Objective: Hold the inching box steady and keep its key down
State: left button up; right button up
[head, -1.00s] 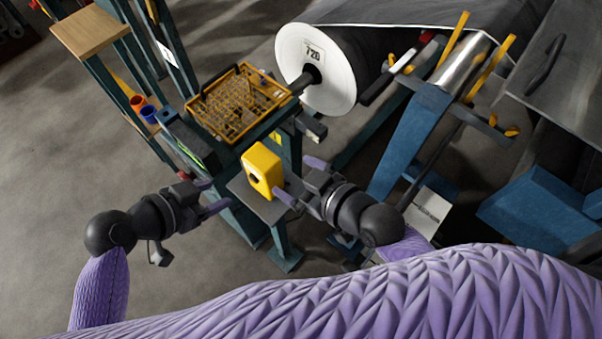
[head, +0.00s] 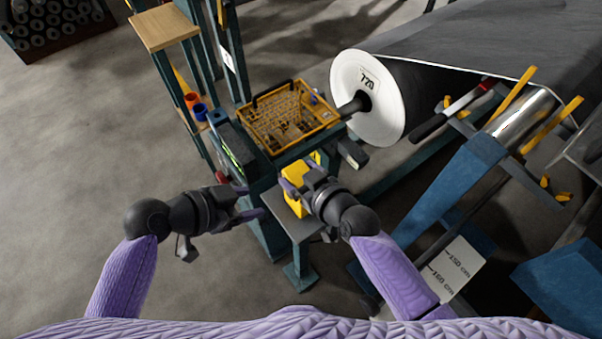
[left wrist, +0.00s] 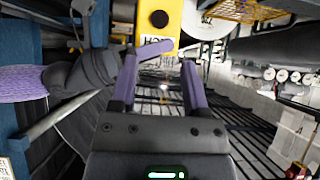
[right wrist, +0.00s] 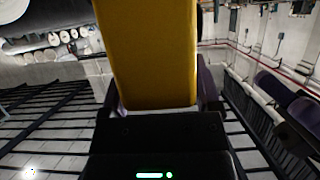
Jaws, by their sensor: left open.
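The yellow inching box (head: 294,204) stands over a small grey shelf (head: 300,231). Its black round key (left wrist: 160,18) and a partly covered label show in the left wrist view. My right gripper (head: 299,184) is at the box with its fingers on either side of it, shut on it. In the right wrist view the box (right wrist: 148,55) fills the space between the fingers. One right finger crosses the face below the key in the left wrist view. My left gripper (head: 254,202) is open and empty, left of the box and apart from it, facing the key side.
A yellow wire basket (head: 288,118) sits on the stand behind the box. A large roll with a white end (head: 366,98) is at the back right, with a blue machine arm (head: 452,185) nearer. A wooden-topped stand (head: 163,27) is back left. Floor at left is clear.

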grip_shut()
pick_arm(q)
grip_shut()
dwell(1.5)
